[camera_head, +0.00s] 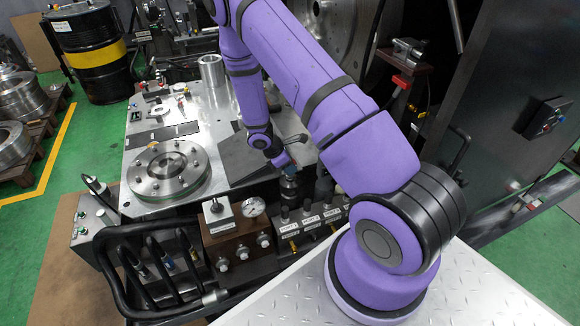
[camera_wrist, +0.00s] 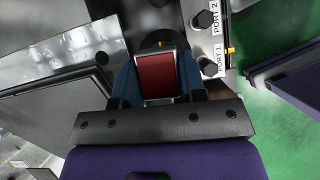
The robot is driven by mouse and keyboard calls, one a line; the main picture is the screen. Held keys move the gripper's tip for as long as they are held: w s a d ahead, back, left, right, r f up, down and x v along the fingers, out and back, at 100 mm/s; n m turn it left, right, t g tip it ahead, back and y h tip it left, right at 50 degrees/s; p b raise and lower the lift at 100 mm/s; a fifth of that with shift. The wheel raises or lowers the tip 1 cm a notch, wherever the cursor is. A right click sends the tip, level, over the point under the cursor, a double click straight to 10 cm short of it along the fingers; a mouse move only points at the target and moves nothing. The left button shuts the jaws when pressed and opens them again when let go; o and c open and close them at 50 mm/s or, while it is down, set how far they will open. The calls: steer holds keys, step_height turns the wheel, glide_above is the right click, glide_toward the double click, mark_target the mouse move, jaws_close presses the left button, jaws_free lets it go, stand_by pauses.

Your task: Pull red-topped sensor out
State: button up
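The red-topped sensor (camera_wrist: 157,73) shows in the wrist view as a red square top with silver edges, between the two blue fingers of my gripper (camera_wrist: 160,80). A finger lies close against each side, with no clear gap, so the gripper looks shut on it. In the head view my gripper (camera_head: 284,160) points down at the right front of the metal table, over a dark cylindrical fitting (camera_head: 290,189). The red top is not clear there. The sensor's lower part is hidden, and I cannot tell how deep it is seated.
A port block (camera_head: 312,218) with labelled knobs is close by; its PORT 1 and PORT 2 labels (camera_wrist: 218,40) show in the wrist view. A pressure gauge (camera_head: 253,207) and a dark plate (camera_head: 240,160) are to the left. A round flange (camera_head: 168,170) is farther left.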

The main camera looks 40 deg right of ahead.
steer(key=shift+c, duration=0.9)
steer(key=shift+r, duration=0.15)
steer(key=shift+r, duration=2.35)
